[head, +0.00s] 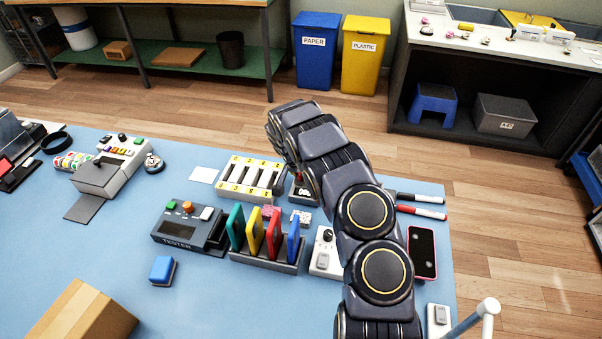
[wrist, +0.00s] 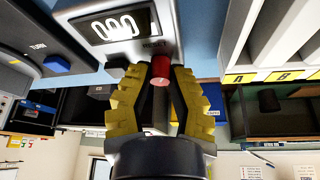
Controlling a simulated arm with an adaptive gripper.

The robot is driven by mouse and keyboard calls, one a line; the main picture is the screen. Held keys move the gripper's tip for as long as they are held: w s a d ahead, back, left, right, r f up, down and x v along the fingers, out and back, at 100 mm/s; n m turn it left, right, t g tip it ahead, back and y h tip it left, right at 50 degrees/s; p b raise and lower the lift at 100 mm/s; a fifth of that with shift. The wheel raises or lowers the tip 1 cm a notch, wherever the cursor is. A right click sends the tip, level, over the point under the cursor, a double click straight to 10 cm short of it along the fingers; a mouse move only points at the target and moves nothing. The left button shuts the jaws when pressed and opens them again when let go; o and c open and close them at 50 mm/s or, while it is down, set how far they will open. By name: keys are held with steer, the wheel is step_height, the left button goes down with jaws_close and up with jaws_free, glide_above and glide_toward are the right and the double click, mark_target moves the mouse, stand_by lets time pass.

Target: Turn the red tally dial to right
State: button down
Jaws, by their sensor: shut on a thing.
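The red tally dial (wrist: 161,70) is a short red cylinder on the front of the tally counter (wrist: 172,28), just below its dark display of zeros. My gripper (wrist: 158,72) has yellow ribbed fingers, one on each side of the dial, and is shut on it. In the head view the tally counter (head: 304,192) stands beside the yellow-topped slotted rack.
The slotted rack (head: 249,178) stands close left of the counter. In front are a holder (head: 266,253) with several coloured cards, a tester (head: 187,228) and a white knob box (head: 325,254). Markers (head: 421,212) and a phone (head: 422,252) lie right of my arm.

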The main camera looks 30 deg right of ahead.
steer(key=shift+s+f, duration=0.1)
steer(key=shift+f, duration=0.1)
steer(key=c, duration=0.9)
jaws_free()
steer(key=shift+r, duration=0.1)
steer(key=shift+a+r, duration=0.15)
steer(key=shift+r, duration=0.35)
steer(key=v, duration=0.6)
steer(key=shift+a+r, duration=0.15)
steer(key=shift+r, duration=0.05)
steer(key=shift+s+a+r, duration=0.1)
steer(key=shift+r, duration=0.15)
